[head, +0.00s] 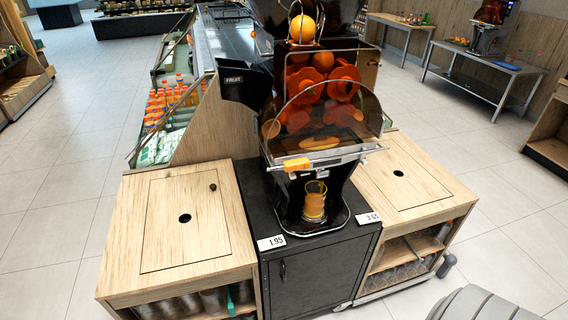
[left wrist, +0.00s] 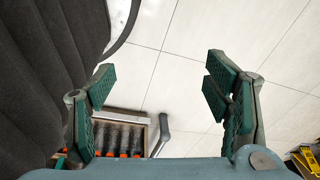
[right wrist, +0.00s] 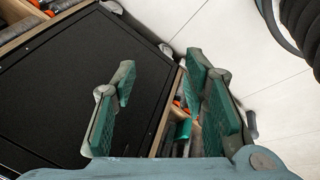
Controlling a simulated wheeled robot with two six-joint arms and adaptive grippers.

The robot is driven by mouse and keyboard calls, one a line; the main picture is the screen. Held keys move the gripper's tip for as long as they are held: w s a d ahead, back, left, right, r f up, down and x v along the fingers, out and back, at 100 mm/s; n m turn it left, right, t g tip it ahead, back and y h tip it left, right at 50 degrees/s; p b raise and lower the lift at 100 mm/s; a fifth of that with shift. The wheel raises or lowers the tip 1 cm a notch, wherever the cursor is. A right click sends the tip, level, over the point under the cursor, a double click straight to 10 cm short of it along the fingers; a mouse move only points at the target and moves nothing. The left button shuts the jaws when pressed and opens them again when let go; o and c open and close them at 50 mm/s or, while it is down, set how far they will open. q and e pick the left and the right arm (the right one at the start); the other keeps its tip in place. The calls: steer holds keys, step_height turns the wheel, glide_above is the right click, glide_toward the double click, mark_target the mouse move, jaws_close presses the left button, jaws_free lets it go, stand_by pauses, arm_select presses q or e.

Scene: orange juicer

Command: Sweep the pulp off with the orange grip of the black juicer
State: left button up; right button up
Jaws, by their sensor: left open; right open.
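The black juicer (head: 345,130) stands on a black cabinet in the middle of the head view. Its orange grip (head: 297,164) sits at the lower left front, below the clear curved cover. Orange drums and fruit show behind the cover. A glass of orange juice (head: 314,200) stands under the spout. No loose pulp can be made out clearly. My left gripper (left wrist: 163,95) is open and empty over the floor in the left wrist view. My right gripper (right wrist: 163,105) is open and empty near a dark panel in the right wrist view. Neither gripper shows in the head view.
The black cabinet (head: 300,275) has price tags on its front edge. Wooden counters flank it, at left (head: 215,235) and at right (head: 405,150), with bottles on shelves below. A bottle display (head: 165,115) stands behind. The tiled floor is open to both sides.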

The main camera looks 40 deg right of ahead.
arm_select(q)
steer(key=shift+s+f+b, duration=0.5)
steer(key=shift+s+f, duration=0.1)
steer(key=shift+f, duration=0.3)
arm_select(e)
steer(key=w+d+r+n+t+h, duration=0.1)
steer(key=w+d+r+n+t, duration=0.3)
steer(key=w+r, duration=0.55)
steer(key=n+t+h+b, duration=0.2)
steer(key=n+t+b, duration=0.1)
steer(key=n+t, duration=0.5)
glide_toward(298, 167)
steer(key=s+a+f+m+t, duration=0.1)
steer(key=s+a, duration=0.1)
steer(key=s, duration=0.3)
steer(key=p+x, duration=0.1)
steer(key=x, duration=1.2)
steer(key=shift+w+d+r, duration=0.1)
steer(key=shift+w+d, duration=0.3)
steer(key=shift+w, duration=0.35)
steer(key=shift+s+d, duration=0.1)
steer(key=shift+c, duration=1)
arm_select(q)
steer(key=shift+s+f, duration=1)
steer(key=shift+s, duration=0.05)
arm_select(e)
jaws_close()
